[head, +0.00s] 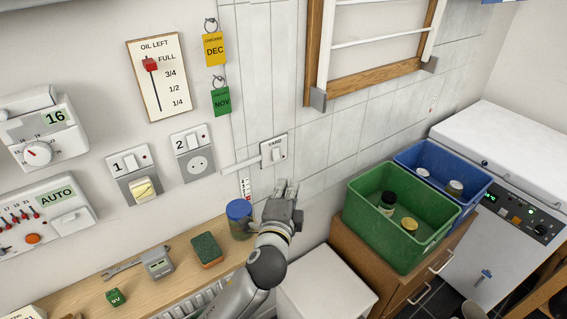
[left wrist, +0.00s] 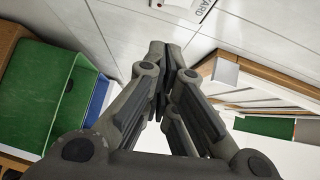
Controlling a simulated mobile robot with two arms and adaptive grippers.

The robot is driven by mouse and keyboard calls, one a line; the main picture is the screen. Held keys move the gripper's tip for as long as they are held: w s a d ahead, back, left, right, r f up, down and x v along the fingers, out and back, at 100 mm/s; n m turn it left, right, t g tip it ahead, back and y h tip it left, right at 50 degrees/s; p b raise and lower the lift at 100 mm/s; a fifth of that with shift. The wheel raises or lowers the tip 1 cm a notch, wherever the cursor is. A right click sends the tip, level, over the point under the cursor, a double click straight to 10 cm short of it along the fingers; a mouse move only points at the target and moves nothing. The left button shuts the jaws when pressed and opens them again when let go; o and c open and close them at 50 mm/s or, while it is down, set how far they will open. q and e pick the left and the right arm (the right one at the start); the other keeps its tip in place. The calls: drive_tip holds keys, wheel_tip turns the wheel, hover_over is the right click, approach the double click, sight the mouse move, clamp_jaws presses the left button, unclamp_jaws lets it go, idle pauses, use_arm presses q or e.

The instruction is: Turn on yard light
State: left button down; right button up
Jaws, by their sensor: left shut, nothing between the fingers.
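The yard light switch (head: 273,151) is a white wall plate labelled YARD, with a rocker and a white conduit (head: 240,165) running into its left side. My left gripper (head: 286,188) points up toward the wall, below the switch plate in the head view. Its fingers are shut and empty. In the left wrist view the closed fingertips (left wrist: 166,48) show in the middle, and part of the switch plate (left wrist: 192,8) with its lettering shows at the top, apart from them. The rocker is mostly cut off there. My right gripper is in neither view.
Other switches, a socket (head: 197,165) and a thermostat (head: 44,138) are on the wall to the left. A blue-lidded jar (head: 240,218) stands beside my left wrist on the wooden shelf. A green crate (head: 376,229) and blue crate (head: 480,178) stand to the right. A wooden rack (head: 368,82) hangs above.

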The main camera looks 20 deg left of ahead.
sight(276, 154)
use_arm(q)
drive_tip(key=w+a+f+p, duration=0.1)
drive_tip(key=w+a, duration=0.3)
drive_tip(key=w, duration=0.5)
drive_tip(key=shift+p, duration=0.85)
drive_tip(key=shift+w+a+f+m+t+b, duration=0.2)
drive_tip(key=shift+m+t+b, duration=0.1)
drive_tip(key=shift+b, duration=0.75)
